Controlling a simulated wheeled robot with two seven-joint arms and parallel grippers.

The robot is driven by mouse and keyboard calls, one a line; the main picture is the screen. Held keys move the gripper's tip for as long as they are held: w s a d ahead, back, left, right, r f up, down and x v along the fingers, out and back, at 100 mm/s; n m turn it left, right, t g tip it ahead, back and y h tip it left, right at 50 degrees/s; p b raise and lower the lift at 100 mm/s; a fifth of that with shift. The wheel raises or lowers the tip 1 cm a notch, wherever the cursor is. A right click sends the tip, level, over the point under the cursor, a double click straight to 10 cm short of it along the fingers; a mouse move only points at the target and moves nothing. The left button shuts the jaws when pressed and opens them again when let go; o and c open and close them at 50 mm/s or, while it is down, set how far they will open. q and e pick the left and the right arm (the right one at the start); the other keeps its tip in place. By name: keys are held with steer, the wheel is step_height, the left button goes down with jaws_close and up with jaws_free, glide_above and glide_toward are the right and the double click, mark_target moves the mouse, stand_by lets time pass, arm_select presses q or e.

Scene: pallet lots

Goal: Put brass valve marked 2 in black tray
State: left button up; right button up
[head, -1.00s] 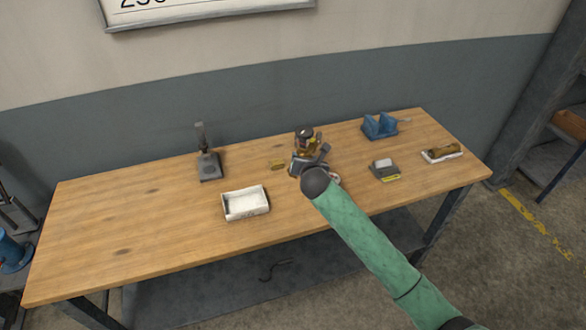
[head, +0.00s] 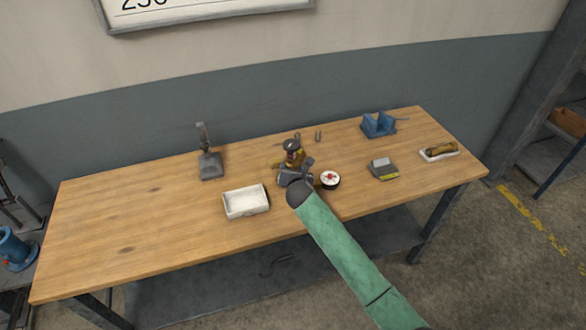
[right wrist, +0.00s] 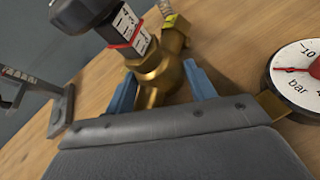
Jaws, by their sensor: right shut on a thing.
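A brass valve with a black handwheel (head: 293,146) is between the jaws of my right gripper (head: 295,168) near the middle of the bench. In the right wrist view the valve's brass body (right wrist: 158,80) sits between the two blue fingers (right wrist: 162,92) of the gripper, which is shut on it. A white band with dark marks and a red ring circles its neck, and a yellow tag shows behind; I cannot read a 2. How far it is above the bench is unclear. I see no black tray; a white open tray (head: 247,213) stands left of the gripper. My left gripper is out of view.
A round dial gauge (head: 330,179) lies right of the gripper. A dark stand (head: 210,165) is at the left, a grey box with a yellow label (head: 384,169) and a blue vise-like block (head: 378,125) at the right. The bench's left is clear.

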steer(key=o, duration=1.1)
steer(key=shift+f, duration=0.1)
steer(key=o, duration=0.4)
steer(key=shift+o, duration=0.2)
